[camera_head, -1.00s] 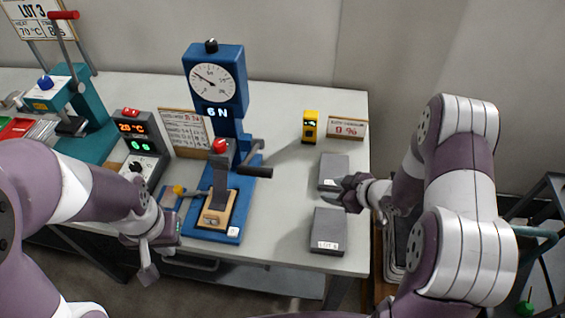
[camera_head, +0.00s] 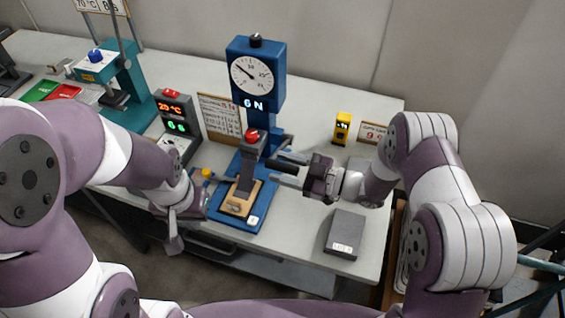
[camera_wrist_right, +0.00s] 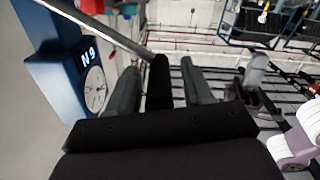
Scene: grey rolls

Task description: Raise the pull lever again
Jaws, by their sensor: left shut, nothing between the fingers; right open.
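The blue force tester (camera_head: 256,70) stands on the table with its dial reading low and its display showing "6 N". Its pull lever has a thin metal rod, which shows in the right wrist view (camera_wrist_right: 98,26), and a black grip (camera_wrist_right: 159,82). In the head view the grip (camera_head: 288,156) is beside the column. My right gripper (camera_head: 277,168) is open, its fingers reaching to the grip; in the wrist view the grip lies between the two grey fingers. Whether they touch it is unclear. My left gripper (camera_head: 174,240) is shut and empty at the table's front edge, left of the tester's base.
A red knob (camera_head: 252,136) tops the clamp on the tester. A grey block (camera_head: 344,233) lies to the right, a yellow device (camera_head: 342,128) behind it. A heater display (camera_head: 178,120) and teal press (camera_head: 128,75) stand left. The front right tabletop is partly free.

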